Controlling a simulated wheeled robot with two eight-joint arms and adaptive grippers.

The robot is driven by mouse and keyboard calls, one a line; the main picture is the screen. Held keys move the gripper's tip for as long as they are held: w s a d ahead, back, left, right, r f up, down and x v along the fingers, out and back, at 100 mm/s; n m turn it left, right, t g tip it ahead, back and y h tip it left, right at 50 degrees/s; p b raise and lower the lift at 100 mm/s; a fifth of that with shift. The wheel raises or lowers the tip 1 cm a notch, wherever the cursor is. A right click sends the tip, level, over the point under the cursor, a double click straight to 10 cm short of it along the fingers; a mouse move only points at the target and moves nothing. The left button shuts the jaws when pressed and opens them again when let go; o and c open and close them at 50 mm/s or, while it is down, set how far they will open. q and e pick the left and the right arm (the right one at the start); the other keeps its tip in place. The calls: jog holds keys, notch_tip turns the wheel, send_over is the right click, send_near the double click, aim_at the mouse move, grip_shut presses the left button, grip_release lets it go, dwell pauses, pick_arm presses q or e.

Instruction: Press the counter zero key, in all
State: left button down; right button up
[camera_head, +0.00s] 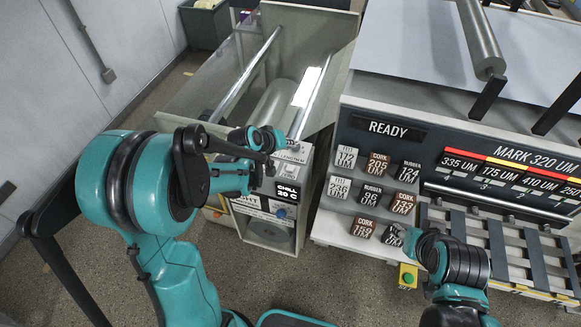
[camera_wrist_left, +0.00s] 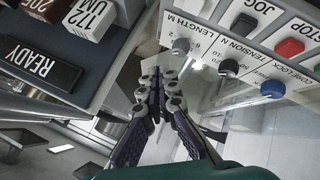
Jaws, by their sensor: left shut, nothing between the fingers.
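The machine's control panel (camera_head: 290,154) stands right of my left gripper (camera_head: 268,152) in the head view, with a "LENGTH M" label near its top. A small pale key (camera_head: 288,170) sits below that label; its lettering is too small to read surely. My left gripper is shut and empty, at the panel's left side in that view. In the left wrist view its fingers (camera_wrist_left: 160,92) come together below the "LENGTH M" label (camera_wrist_left: 192,28). I cannot tell whether they touch the panel. My right gripper (camera_head: 418,243) is by the lower sample blocks; its fingers are unclear.
Knobs and buttons line the panel, including a red one (camera_wrist_left: 290,47). A rack of labelled blocks (camera_head: 335,215) and a "READY" sign (camera_head: 389,127) stand to the right. Rollers (camera_head: 270,110) lie behind the panel.

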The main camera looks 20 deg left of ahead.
aim_at(289, 169)
pick_arm(q)
jog(key=shift+f, duration=0.1)
notch_tip(289, 169, down, 8)
jog(key=b, duration=0.6)
jog(key=shift+f+b, duration=0.3)
jog(key=shift+b, duration=0.2)
dwell(0.8)
jog(key=shift+f+b, duration=0.4)
jog(key=shift+b, duration=0.05)
jog(key=shift+f+b, duration=0.45)
jog(key=shift+b, duration=0.05)
dwell(0.4)
jog(key=shift+r, duration=0.1)
jog(key=shift+r+p, duration=0.65)
jog(key=shift+r, duration=0.2)
jog(key=shift+r, duration=0.1)
